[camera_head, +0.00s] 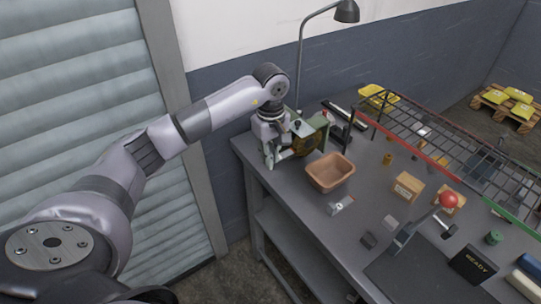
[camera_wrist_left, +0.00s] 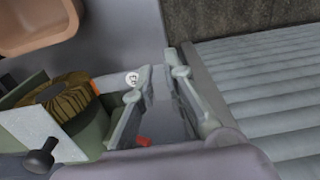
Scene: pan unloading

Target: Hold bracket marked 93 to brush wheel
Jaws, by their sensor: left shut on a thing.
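The brush wheel (camera_head: 305,145), a round brown-gold bristle disc in a green-grey machine, stands at the table's far left corner. In the left wrist view the brush wheel (camera_wrist_left: 62,97) is left of the fingers. My left gripper (camera_head: 270,153) is beside the machine, low, its fingers partly hidden. In the wrist view the left gripper (camera_wrist_left: 163,92) is shut on a thin grey bracket, mostly hidden between the fingers. A round white tag (camera_wrist_left: 132,78) shows by the fingertips; its mark is not legible. I cannot tell whether the bracket touches the wheel. My right gripper is out of view.
A tan bin (camera_head: 331,172) stands right of the machine. A light grey bracket (camera_head: 341,206) lies in front of it. A wire rack (camera_head: 450,150) spans the back.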

